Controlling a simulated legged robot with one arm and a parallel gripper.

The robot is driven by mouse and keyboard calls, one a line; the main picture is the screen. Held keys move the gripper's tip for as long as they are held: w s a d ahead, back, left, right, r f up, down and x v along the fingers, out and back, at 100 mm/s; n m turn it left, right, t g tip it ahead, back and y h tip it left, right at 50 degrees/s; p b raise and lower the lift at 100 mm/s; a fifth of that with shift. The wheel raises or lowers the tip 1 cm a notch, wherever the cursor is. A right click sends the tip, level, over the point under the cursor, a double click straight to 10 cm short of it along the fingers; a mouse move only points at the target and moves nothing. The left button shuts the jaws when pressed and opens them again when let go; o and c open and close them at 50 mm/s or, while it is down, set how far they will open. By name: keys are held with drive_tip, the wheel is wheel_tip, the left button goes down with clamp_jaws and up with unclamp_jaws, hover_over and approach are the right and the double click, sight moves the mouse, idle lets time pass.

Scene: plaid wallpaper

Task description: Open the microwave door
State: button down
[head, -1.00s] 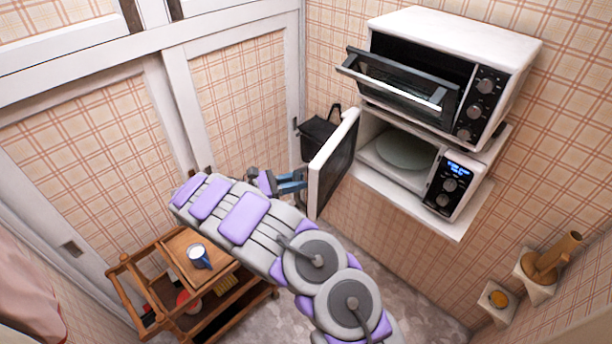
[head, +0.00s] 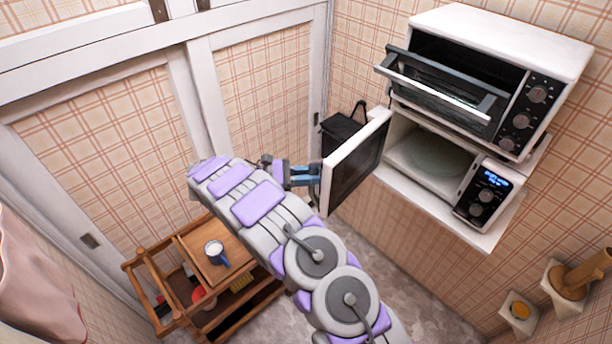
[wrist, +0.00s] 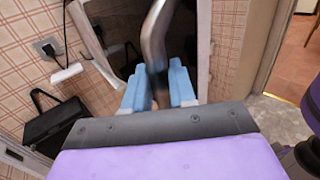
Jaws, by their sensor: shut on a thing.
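The white microwave (head: 484,200) stands on a shelf below a toaster oven, with a blue display and dark knobs on its right. Its door (head: 356,165), white-framed with a dark window, stands wide open, swung out to the left. The glass plate (head: 440,158) shows inside. My gripper (head: 318,174) is at the door's outer face, near its free edge. In the wrist view my gripper's blue fingers (wrist: 160,88) are shut on the curved metal door handle (wrist: 156,40). The handle is hidden in the head view.
The toaster oven (head: 548,55) above has its glass door (head: 440,92) hanging open. A dark bag (head: 341,130) hangs behind the microwave door. Walls are close on the left and behind.

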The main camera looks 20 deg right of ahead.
drive_tip(key=c, duration=1.4)
unclamp_jaws()
drive_tip(key=shift+d, duration=0.2)
drive_tip(key=shift+o, duration=1.4)
drive_tip(key=shift+d, duration=0.25)
drive_tip(key=shift+a, duration=0.3)
drive_tip(key=p+v, duration=0.5)
drive_tip(key=v, duration=0.2)
drive_tip(key=shift+w+a+f+p, duration=0.15)
drive_tip(key=shift+f+p, duration=0.1)
drive_tip(key=shift+p, duration=0.05)
drive_tip(key=shift+r, duration=0.15)
